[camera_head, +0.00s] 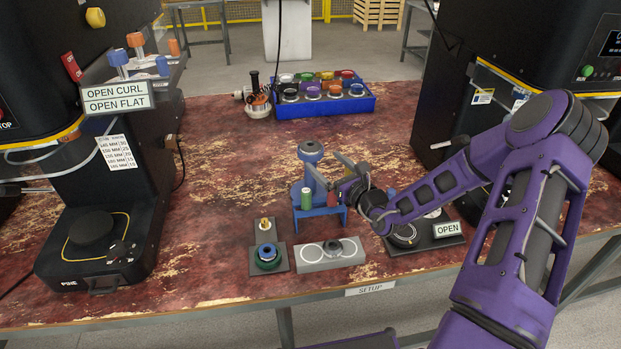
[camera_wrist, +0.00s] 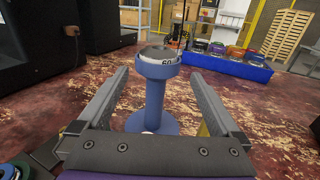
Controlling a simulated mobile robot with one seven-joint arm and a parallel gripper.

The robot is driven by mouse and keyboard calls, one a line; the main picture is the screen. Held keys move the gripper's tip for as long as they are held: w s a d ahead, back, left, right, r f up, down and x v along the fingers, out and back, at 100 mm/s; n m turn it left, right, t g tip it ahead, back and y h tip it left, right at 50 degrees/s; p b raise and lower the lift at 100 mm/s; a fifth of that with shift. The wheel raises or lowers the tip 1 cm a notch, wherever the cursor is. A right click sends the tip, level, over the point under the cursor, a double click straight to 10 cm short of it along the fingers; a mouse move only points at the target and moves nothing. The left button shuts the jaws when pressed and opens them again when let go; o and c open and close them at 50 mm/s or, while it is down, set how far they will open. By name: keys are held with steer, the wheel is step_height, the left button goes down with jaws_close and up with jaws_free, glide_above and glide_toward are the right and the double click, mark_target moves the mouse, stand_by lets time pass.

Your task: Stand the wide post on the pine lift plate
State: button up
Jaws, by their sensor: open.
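A blue post (camera_head: 311,152) with a broad round head and a flared base stands upright on the bench, behind a small blue rack. I take it for the wide post; its head marking is only partly readable. In the wrist view the post (camera_wrist: 155,95) stands between the two fingers of my gripper (camera_wrist: 160,76), with a gap on each side. My gripper (camera_head: 337,170) is open and empty, reaching in from the right. The pine lift plate (camera_head: 92,227) is a bare black disc on the left machine, above its PINE label.
The blue rack (camera_head: 333,212) holds a green cylinder (camera_head: 306,198). Fixture blocks (camera_head: 330,262) stand in front, and a plate with an OPEN sign (camera_head: 447,229) stands to the right. A blue bin (camera_head: 322,107) of coloured parts is behind. Bare bench lies between the left machine and the rack.

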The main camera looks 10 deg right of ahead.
mark_target(318, 155)
steer(key=x, duration=0.5)
steer(key=shift+w+a+r+b, duration=0.1)
steer(key=shift+a+r+b, duration=0.1)
steer(key=shift+b, duration=0.1)
jaws_close()
